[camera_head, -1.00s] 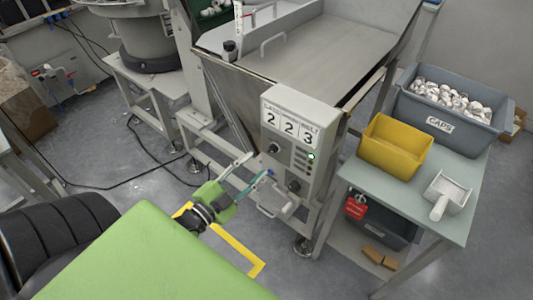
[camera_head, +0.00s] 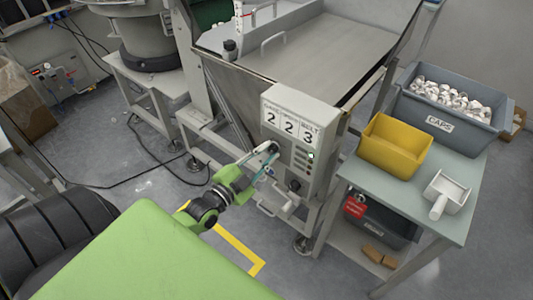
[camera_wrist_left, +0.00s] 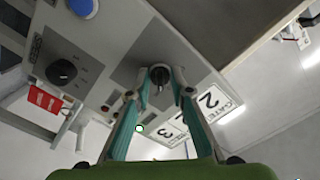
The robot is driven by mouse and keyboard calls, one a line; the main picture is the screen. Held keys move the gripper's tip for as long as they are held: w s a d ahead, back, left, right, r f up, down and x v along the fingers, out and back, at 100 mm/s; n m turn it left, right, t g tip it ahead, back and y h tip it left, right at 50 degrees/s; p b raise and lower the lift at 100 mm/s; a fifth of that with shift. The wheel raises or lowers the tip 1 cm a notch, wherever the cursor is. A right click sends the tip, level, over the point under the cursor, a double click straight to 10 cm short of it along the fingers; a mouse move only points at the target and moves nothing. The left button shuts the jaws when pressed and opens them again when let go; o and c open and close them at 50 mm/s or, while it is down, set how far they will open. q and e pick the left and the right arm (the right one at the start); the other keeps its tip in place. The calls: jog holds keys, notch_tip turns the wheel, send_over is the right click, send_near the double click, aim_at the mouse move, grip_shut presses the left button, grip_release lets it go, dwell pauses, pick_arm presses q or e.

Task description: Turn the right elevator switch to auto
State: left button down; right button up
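A grey control box (camera_head: 300,150) on the hopper front carries number plates reading 2, 2, 3. It has an upper black rotary switch (camera_head: 273,147) and a lower one (camera_head: 293,186). My left gripper (camera_head: 266,156) is at the upper switch, its teal fingers partly closed. In the left wrist view that switch (camera_wrist_left: 160,76) sits between the two fingertips, one on each side. I cannot tell whether they press on it. The other switch (camera_wrist_left: 61,71) stands free to the left there, its pointer direction unclear. My right gripper is not in view.
A blue button (camera_wrist_left: 84,8) and a red tag (camera_wrist_left: 45,100) show in the left wrist view. On the right, a table (camera_head: 460,225) holds a yellow bin (camera_head: 395,150), a grey caps crate (camera_head: 445,122) and a white scoop (camera_head: 448,192).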

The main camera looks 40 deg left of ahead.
pick_arm(q)
jog(key=shift+n, duration=0.3)
jog(key=n+p, duration=0.2)
jog(key=n, duration=0.1)
jog(key=n+p, duration=0.1)
jog(key=n, duration=0.4)
jog(key=shift+d, duration=0.15)
jog(key=shift+n, duration=0.3)
dwell(0.4)
jog(key=c, duration=1.8)
grip_release()
jog(key=shift+c, duration=0.2)
jog(key=shift+f, duration=0.1)
jog(key=s, duration=1.2)
jog(key=shift+a, duration=0.45)
